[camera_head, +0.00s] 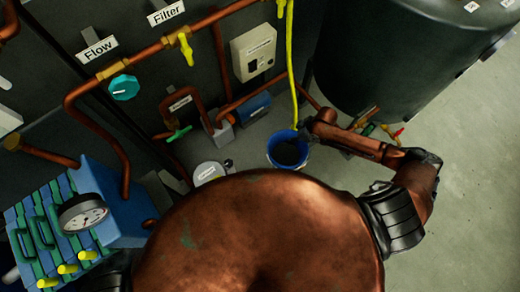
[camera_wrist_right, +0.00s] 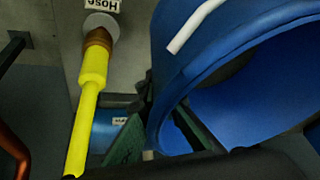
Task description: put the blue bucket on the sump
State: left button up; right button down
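The blue bucket (camera_head: 288,150), open at the top and dark inside, is near the middle of the head view, beside the lower end of a yellow hose. My right gripper (camera_head: 306,132) reaches its right rim from the right. In the right wrist view the bucket (camera_wrist_right: 225,60) fills the upper right with its pale handle, tilted to the camera. The right fingers (camera_wrist_right: 160,115) lie on either side of its rim; how tightly they close is unclear. I cannot tell whether the bucket rests on the floor. No readable label identifies the sump. My left gripper is out of view.
The yellow hose (camera_head: 292,65) hangs just above the bucket. A dark tank (camera_head: 385,60) stands at upper right, with pipes and valves below. A round pale-topped object (camera_head: 208,172) and a small blue box (camera_head: 254,107) are left of the bucket. Floor at right is clear.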

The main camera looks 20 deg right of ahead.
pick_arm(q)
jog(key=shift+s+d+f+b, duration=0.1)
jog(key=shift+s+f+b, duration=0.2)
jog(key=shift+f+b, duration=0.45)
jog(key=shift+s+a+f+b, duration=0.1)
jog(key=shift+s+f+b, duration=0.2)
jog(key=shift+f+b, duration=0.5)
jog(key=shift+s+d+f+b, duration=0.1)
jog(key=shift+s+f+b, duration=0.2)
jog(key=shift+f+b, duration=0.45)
pick_arm(e)
jog(key=shift+w+a+f, duration=1.5)
jog(key=shift+a+f, duration=0.3)
jog(key=shift+f, duration=0.35)
jog(key=shift+w+a+f, duration=1.45)
jog(key=shift+a+f, duration=0.35)
jog(key=shift+f, duration=0.3)
jog(key=shift+w+a+f, duration=1.5)
jog(key=shift+a+f, duration=0.3)
jog(key=shift+f, duration=0.35)
jog(key=shift+f, duration=0.15)
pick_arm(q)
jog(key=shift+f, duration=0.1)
pick_arm(e)
jog(key=c, duration=2.2)
grip_release()
jog(key=shift+s+d, duration=0.1)
jog(key=shift+o, duration=0.2)
